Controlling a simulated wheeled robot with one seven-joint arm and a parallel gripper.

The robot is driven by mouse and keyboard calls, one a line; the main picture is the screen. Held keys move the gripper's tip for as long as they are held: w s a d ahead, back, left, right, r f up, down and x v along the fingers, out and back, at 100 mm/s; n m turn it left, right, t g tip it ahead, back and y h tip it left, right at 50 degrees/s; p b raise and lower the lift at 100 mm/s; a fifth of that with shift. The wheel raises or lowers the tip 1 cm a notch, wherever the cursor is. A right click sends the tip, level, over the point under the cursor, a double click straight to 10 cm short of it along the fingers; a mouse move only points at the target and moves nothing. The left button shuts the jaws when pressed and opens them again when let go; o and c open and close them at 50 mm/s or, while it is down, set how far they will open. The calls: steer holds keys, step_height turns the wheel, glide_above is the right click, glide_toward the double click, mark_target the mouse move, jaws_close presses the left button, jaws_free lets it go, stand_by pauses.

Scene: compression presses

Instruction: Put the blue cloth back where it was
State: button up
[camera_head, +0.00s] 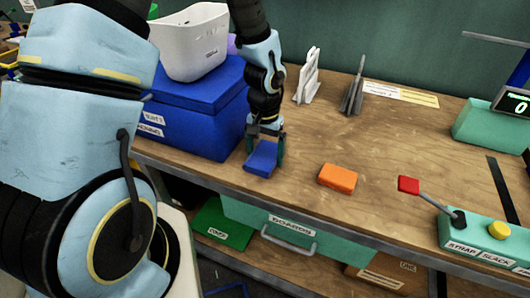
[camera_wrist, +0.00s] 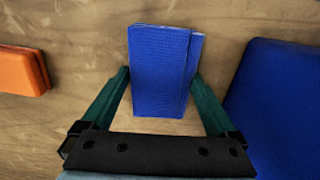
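The blue cloth (camera_head: 262,157) is a small, folded blue pad. In the wrist view the blue cloth (camera_wrist: 158,72) fills the space between the two green fingertips, which touch its sides. My gripper (camera_head: 266,150) points down with its fingers on either side of the cloth, near the table's front edge. In the wrist view my gripper (camera_wrist: 163,76) looks shut on the cloth. The cloth looks slightly tilted and close to the wooden top; I cannot tell how far above it. An orange cloth (camera_head: 338,177) lies on the table to the right.
A large blue box (camera_head: 195,130) stands just left of my gripper, with a white bin (camera_head: 190,45) on top. White and grey upright pieces (camera_head: 308,80) stand behind. A green lever panel (camera_head: 480,238) with a red-knobbed lever is at right. The wooden table (camera_head: 400,150) is bare in the middle.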

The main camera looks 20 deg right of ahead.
mark_target(265, 155)
steer(key=shift+o, duration=0.2)
steer(key=shift+r, duration=0.55)
step_height(265, 155, up, 11)
steer(key=shift+r, duration=0.15)
